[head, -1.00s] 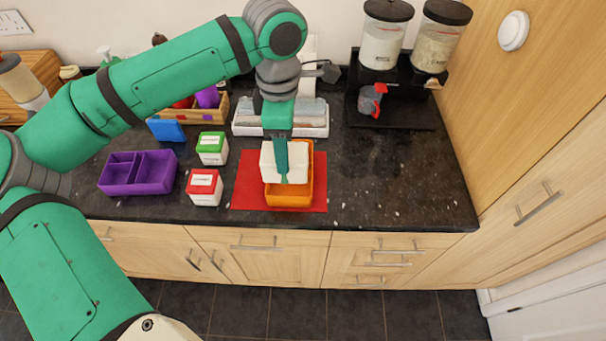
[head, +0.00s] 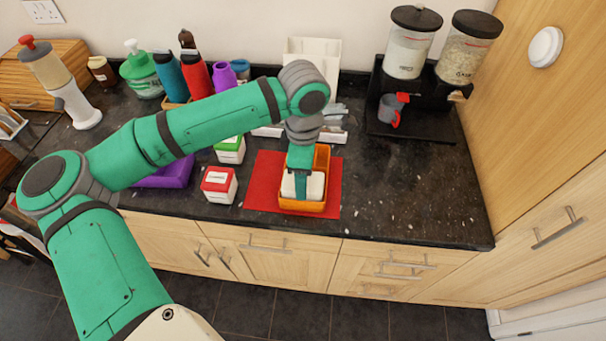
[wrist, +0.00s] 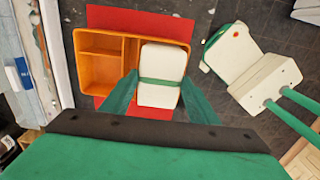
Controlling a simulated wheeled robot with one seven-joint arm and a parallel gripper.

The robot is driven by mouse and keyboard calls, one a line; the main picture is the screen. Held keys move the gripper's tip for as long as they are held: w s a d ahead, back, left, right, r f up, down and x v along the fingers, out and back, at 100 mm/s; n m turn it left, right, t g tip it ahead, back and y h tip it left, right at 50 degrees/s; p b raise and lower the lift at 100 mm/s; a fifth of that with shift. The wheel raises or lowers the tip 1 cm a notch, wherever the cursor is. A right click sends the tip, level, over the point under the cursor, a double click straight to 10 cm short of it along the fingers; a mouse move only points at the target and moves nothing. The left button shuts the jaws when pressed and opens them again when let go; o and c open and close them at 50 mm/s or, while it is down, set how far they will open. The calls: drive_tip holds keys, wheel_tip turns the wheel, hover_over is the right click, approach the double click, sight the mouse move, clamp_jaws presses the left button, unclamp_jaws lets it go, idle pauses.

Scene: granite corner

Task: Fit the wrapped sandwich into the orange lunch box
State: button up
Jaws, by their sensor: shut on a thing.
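The orange lunch box (head: 323,157) sits on the red mat (head: 262,180) near the counter's front edge. In the wrist view the lunch box (wrist: 101,70) shows two small empty compartments at left and one larger compartment at right. The wrapped sandwich (head: 314,187) is a white block; in the wrist view the sandwich (wrist: 161,60) has a green band and lies within the larger compartment's outline. My gripper (head: 302,188) points down, shut on the sandwich. In the wrist view the fingers of my gripper (wrist: 151,100) flank its sides. How deep it sits is unclear.
A white box with a red lid (head: 219,185) and one with a green lid (head: 231,150) stand left of the mat. A purple box (head: 168,176) is partly behind my arm. The counter right of the mat is clear up to the dispenser stand (head: 425,128).

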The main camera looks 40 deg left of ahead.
drive_tip(key=shift+f, duration=0.1)
drive_tip(key=o, duration=1.5)
wheel_tip(320, 180, up, 12)
drive_tip(key=shift+r, duration=0.15)
